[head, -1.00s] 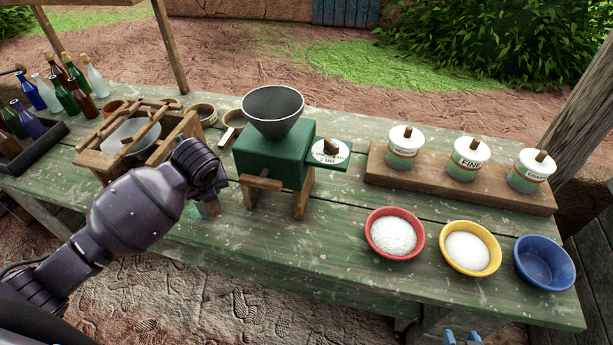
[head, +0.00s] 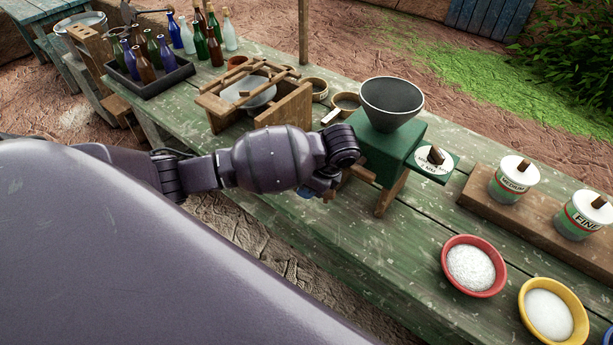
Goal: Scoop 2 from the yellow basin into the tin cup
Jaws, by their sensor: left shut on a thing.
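The yellow basin (head: 526,312) stands at the lower right of the bench and holds white granular material. My left gripper (head: 322,188) is low beside the green mill's near left leg, mostly hidden behind its own wrist. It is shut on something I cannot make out. I cannot pick out a tin cup with certainty. A round wooden-rimmed vessel with a pale handle (head: 331,116) stands behind the wrist, left of the mill. My right gripper is not in view.
The green mill (head: 390,150) with its dark funnel stands close right of my left wrist. A red bowl (head: 448,272) of white material sits beside the yellow basin. Lidded tins (head: 513,180) stand on a board. Bottles (head: 145,62) fill a dark tray. The front bench strip is clear.

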